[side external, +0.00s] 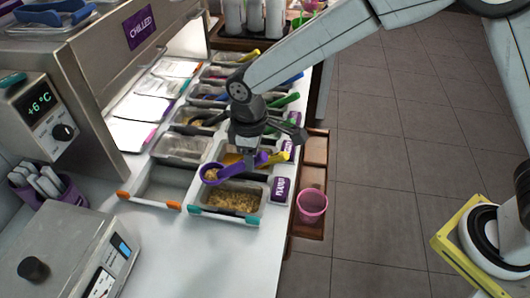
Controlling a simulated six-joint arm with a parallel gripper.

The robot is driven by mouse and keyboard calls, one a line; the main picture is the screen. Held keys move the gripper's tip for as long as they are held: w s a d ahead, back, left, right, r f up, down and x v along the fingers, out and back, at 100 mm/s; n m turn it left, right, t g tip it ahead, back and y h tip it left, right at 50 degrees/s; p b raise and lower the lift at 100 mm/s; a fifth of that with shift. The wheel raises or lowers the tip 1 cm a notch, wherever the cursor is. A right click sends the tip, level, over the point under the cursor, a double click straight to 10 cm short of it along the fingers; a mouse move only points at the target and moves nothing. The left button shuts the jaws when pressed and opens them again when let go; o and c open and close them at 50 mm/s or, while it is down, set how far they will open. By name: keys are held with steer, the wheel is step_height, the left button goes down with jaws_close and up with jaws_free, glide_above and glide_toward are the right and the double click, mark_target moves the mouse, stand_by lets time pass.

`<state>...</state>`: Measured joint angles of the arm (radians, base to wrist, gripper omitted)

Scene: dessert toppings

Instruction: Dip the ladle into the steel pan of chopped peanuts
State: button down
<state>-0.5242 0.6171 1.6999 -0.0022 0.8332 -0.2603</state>
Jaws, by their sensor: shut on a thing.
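My gripper (252,158) points down over the row of pans and is shut on the handle of a purple ladle (236,165). The ladle's round bowl is at its left end, with something tan showing in it. A steel pan (198,209) with teal corners holds tan chopped peanuts (235,199). The ladle shows above the peanut pan's far edge in the picture; its exact height is unclear. A purple label (281,189) stands at the pan's right end. My gripper partly hides the pan behind.
An empty steel pan (160,187) with orange corners is to the left. More topping pans run farther back. A pink cup (312,205) is at the right, a scale (80,262) at front left. The front counter is clear.

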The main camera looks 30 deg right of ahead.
steer(key=shift+r, duration=0.3)
stand_by(0.4)
